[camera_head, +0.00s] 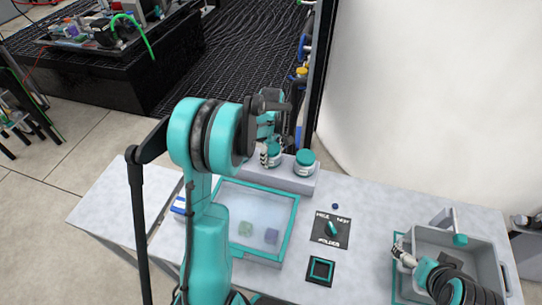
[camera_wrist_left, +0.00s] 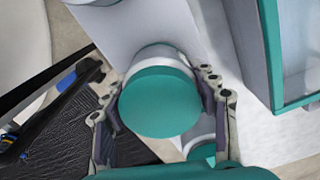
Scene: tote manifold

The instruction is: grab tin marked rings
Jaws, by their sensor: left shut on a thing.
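Two white tins with teal lids stand at the grey raised block (camera_head: 300,182) at the back of the table. My left gripper (camera_head: 266,155) is shut on the left tin (camera_head: 274,150). In the left wrist view that held tin (camera_wrist_left: 160,103) sits upright-looking between the two fingers, lid towards the camera. The other tin (camera_head: 305,161) stands free to the right on the block; part of a second teal lid (camera_wrist_left: 203,153) shows in the wrist view. No marking is readable on either tin. My right gripper (camera_head: 403,254) is at the grey tote's left side; its jaws are too small to judge.
A teal-framed tray (camera_head: 292,222) holding a green and a purple cube lies in front of the block. A dark panel (camera_head: 331,230) with a teal knob and a small square frame (camera_head: 320,270) are right of it. A grey tote (camera_head: 493,262) stands at the right.

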